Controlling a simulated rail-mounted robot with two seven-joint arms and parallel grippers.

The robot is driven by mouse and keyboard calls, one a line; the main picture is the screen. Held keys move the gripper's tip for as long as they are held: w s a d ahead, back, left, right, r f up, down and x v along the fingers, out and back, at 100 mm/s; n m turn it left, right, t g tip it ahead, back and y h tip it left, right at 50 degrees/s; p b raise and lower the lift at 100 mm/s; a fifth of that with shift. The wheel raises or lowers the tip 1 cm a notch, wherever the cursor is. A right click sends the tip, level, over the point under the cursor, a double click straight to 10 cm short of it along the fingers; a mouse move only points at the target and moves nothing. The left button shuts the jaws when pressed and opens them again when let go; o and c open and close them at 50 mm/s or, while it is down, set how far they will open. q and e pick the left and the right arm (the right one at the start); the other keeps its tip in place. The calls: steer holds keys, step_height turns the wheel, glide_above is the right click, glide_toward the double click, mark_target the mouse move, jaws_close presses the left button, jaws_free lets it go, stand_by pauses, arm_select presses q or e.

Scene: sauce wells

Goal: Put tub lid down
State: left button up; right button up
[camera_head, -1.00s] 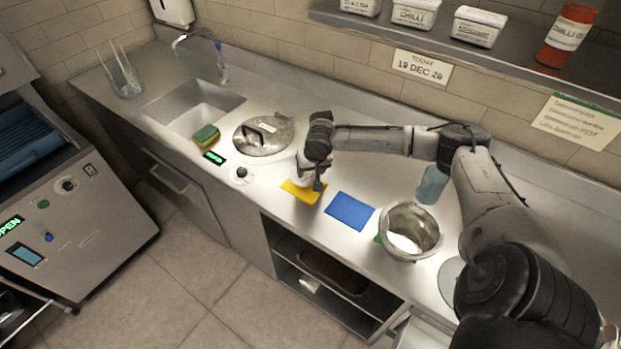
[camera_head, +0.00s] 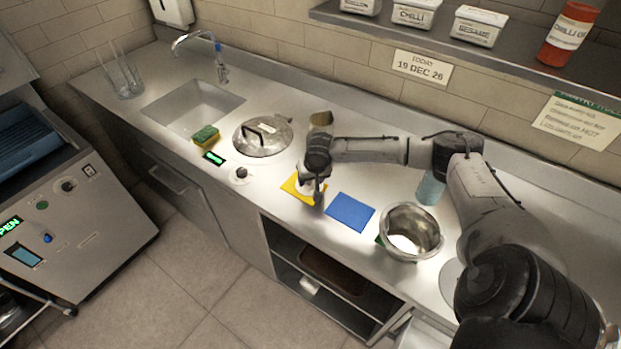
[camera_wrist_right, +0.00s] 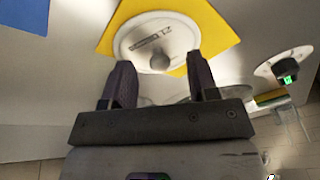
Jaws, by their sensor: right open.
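The tub lid (camera_wrist_right: 137,43) is a round white disc with dark lettering and a grey knob (camera_wrist_right: 160,62). It lies on a yellow mat (camera_wrist_right: 218,32) in the right wrist view. In the head view the yellow mat (camera_head: 289,187) shows on the counter, with the lid largely hidden behind my right gripper (camera_head: 319,194). My right gripper also shows in the wrist view (camera_wrist_right: 160,62); its two fingers are open, apart on either side of the knob. My left gripper is not in view.
A blue mat (camera_head: 350,212) lies right of the yellow one, then a steel pot (camera_head: 411,232). A dial (camera_head: 241,174), a large steel lid (camera_head: 262,136) and a sponge (camera_head: 205,136) are to the left, before the sink (camera_head: 190,105). A blue-grey cup (camera_head: 431,187) stands behind.

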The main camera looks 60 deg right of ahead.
steer(key=o, duration=0.5)
steer(key=shift+o, duration=0.2)
steer(key=shift+r, duration=0.15)
steer(key=shift+r, duration=0.3)
steer(key=p+v, duration=0.1)
steer(key=v, duration=1)
steer(key=shift+p, duration=0.35)
steer(key=shift+a, duration=0.1)
